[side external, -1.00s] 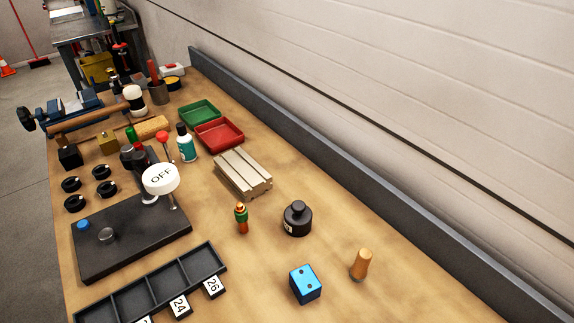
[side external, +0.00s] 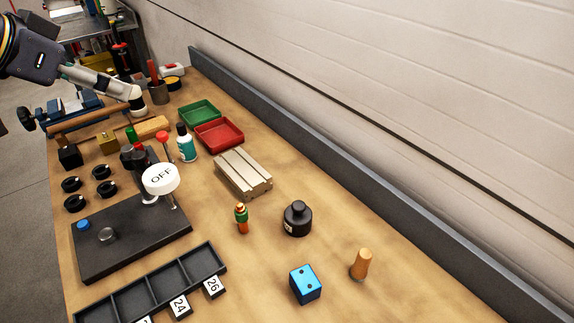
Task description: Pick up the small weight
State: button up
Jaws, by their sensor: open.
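The small weight, as I take it, is a black round weight with a knob on top (side external: 297,219). It stands upright on the wooden bench, right of the middle, with a pale label low on its side. My gripper (side external: 122,90) has come in at the top left, over the far end of the bench near the mallet. It is open, with its fingers seen nearly edge-on, and no object shows between them. It is well apart from the weight.
Near the weight stand a green-and-orange part (side external: 241,218), a blue block (side external: 305,284), a wooden peg (side external: 361,264) and a slotted metal block (side external: 243,174). A grey rail (side external: 380,200) edges the bench.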

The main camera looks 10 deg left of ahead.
jog(key=w+d+f+m+h, duration=0.1)
jog(key=w+d+f+m, duration=0.15)
jog(key=d, duration=0.55)
jog(key=m+g, duration=0.2)
jog(key=g, duration=0.2)
send_over(304, 212)
jog(key=s+a, duration=0.5)
jog(key=a, duration=0.2)
notch_tip(304, 212, down, 15)
jog(key=shift+h, duration=0.4)
jog(key=x, duration=1)
jog(key=shift+s+d+f, duration=0.25)
jog(key=shift+d+f, duration=0.05)
jog(key=shift+d, duration=0.1)
jog(key=x, duration=0.5)
jog(key=shift+d+f, duration=0.2)
jog(key=shift+f, duration=0.2)
grip_shut()
jog(key=shift+w+r, duration=0.1)
jog(key=shift+r, duration=0.1)
